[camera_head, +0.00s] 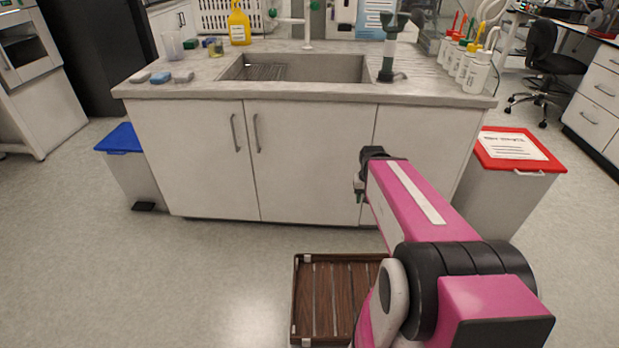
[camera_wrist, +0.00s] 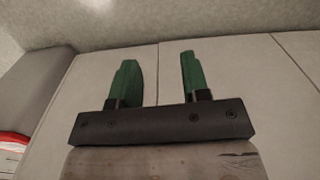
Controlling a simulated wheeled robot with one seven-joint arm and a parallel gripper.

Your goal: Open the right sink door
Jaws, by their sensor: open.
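The white sink cabinet has two doors side by side below the basin (camera_head: 300,68), both shut. The right sink door (camera_head: 312,165) has a vertical grey bar handle (camera_head: 256,133) at its upper left edge. The left sink door (camera_head: 195,160) has a matching handle (camera_head: 235,133) beside it. My gripper (camera_head: 360,190) is in front of the right part of the cabinet, well to the right of and lower than the handle. In the wrist view its green fingers (camera_wrist: 158,80) are apart and empty, with plain white panels and seams behind; no handle shows there.
A third white panel (camera_head: 412,125) is right of the doors, partly behind my arm. A bin with a red lid (camera_head: 520,150) stands at the right, a blue-lidded bin (camera_head: 122,138) at the left. Bottles (camera_head: 476,75) stand on the counter.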

